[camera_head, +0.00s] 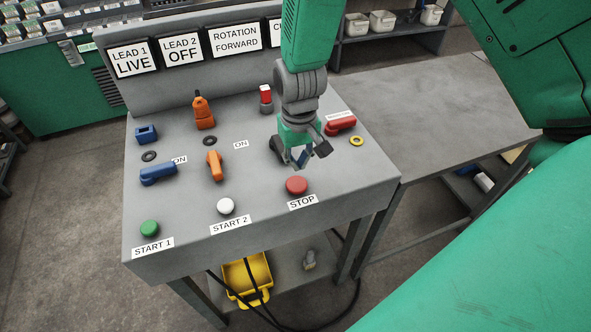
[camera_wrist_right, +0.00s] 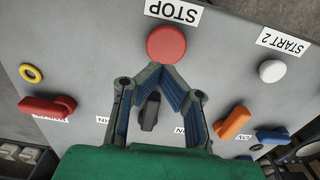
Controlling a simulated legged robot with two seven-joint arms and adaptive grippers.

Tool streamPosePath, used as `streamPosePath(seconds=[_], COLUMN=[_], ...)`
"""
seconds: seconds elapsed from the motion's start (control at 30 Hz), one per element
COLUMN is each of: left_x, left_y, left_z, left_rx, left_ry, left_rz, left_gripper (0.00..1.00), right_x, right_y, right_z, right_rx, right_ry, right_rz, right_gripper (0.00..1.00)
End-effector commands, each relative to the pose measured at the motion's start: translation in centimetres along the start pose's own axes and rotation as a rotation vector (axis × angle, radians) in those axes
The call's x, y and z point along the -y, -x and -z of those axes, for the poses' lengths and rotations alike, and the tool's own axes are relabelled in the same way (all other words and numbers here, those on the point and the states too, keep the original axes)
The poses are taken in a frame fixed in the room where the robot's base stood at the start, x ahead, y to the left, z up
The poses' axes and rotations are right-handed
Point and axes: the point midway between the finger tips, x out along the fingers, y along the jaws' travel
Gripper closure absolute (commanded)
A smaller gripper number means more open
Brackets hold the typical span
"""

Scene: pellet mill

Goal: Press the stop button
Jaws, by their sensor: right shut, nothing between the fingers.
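The red stop button (camera_head: 297,185) sits on the sloped grey panel above the "STOP" label (camera_head: 302,202). In the right wrist view the button (camera_wrist_right: 166,44) is seen upside down, just beyond my fingertips. My right gripper (camera_head: 301,163) is shut and empty, pointing down at the panel just behind the button. In the wrist view its blue-padded fingers (camera_wrist_right: 163,70) meet at the tips, which overlap the button's near edge. I cannot tell whether they touch it. My left gripper is not in view.
The white start 2 button (camera_head: 225,206) and green start 1 button (camera_head: 149,228) are left of stop. Display signs (camera_head: 235,40) line the raised back. A grey table (camera_head: 430,110) is at right.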

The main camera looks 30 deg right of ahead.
Motion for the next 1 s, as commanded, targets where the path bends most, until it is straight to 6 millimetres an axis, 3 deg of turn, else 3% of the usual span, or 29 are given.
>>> streamPosePath(seconds=[0.2,0.4,1.0], left_x=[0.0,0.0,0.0], left_y=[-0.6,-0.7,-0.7], left_z=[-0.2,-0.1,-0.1], left_rx=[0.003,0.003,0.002], left_ry=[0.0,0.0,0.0], left_rz=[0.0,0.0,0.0], left_gripper=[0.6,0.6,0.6], right_x=[0.0,-0.1,-0.1], right_y=[4.5,6.7,7.1], right_z=[0.0,0.0,-0.1], right_rx=[-0.001,0.002,0.003], right_ry=[0.0,0.0,-0.001], right_rz=[-0.001,-0.002,-0.001], right_gripper=[1.0,1.0,1.0])
